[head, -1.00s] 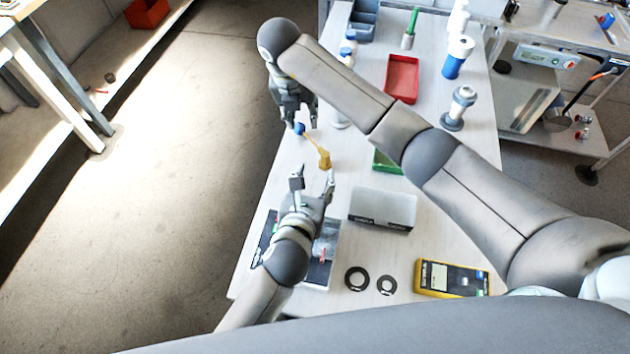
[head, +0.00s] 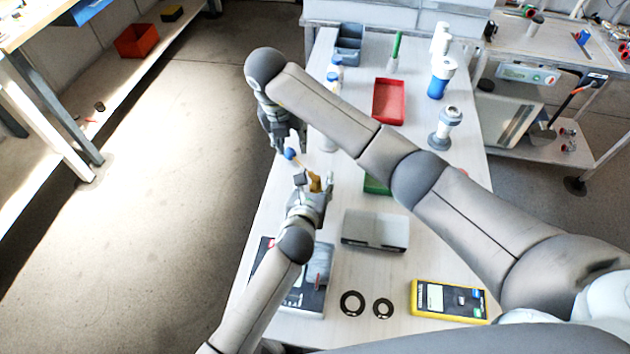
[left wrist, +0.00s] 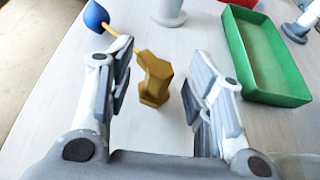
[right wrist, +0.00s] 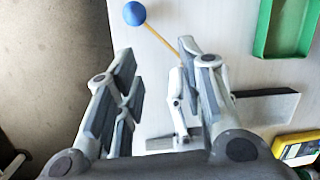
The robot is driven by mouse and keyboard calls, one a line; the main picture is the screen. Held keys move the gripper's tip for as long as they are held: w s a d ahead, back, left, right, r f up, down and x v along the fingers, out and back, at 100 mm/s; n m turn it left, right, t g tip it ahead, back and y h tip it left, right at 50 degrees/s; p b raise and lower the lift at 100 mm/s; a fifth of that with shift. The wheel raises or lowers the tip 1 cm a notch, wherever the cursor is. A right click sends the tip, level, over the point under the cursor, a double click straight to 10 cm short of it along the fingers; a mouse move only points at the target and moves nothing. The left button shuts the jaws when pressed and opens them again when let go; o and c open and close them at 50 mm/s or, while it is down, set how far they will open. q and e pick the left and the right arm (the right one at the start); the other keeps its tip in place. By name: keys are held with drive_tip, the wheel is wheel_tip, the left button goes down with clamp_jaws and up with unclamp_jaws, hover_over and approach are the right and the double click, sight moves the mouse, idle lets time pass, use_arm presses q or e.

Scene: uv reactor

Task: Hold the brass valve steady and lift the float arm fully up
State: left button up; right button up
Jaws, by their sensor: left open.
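The brass valve (head: 315,183) stands on the table, and in the left wrist view the valve (left wrist: 155,80) shows between the two spread fingers of my left gripper (left wrist: 163,65), with gaps on both sides. In the head view my left gripper (head: 314,190) partly covers it. The thin float arm (left wrist: 120,36) slants from the valve to a blue float (left wrist: 96,16). My right gripper (head: 283,143) is open and empty close to the blue float (head: 289,153). In the right wrist view the float (right wrist: 134,13) lies beyond the open fingers (right wrist: 158,75), and one finger hides part of the rod (right wrist: 160,36).
A green tray (left wrist: 265,60) stands right of the valve. A grey box (head: 375,231), two black rings (head: 352,303) and a yellow meter (head: 449,300) lie nearer me. A red tray (head: 389,100) and bottles stand farther back. The table's left edge is near the float.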

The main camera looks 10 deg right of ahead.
use_arm(q)
drive_tip(key=shift+w+d+f, duration=0.1)
drive_tip(key=shift+w, duration=0.1)
drive_tip(key=shift+c, duration=0.5)
clamp_jaws()
use_arm(e)
drive_tip(key=shift+o, duration=1.2)
drive_tip(key=n, duration=0.2)
drive_tip(key=w+d+f+n+g+y, duration=0.1)
drive_tip(key=n, duration=0.1)
drive_tip(key=w+n, duration=0.1)
drive_tip(key=n, duration=0.2)
drive_tip(key=shift+w+d+f+g+y, duration=0.1)
drive_tip(key=shift+d+f+g+y, duration=0.25)
drive_tip(key=shift+d+g+y, duration=0.05)
drive_tip(key=shift+f, duration=4.75)
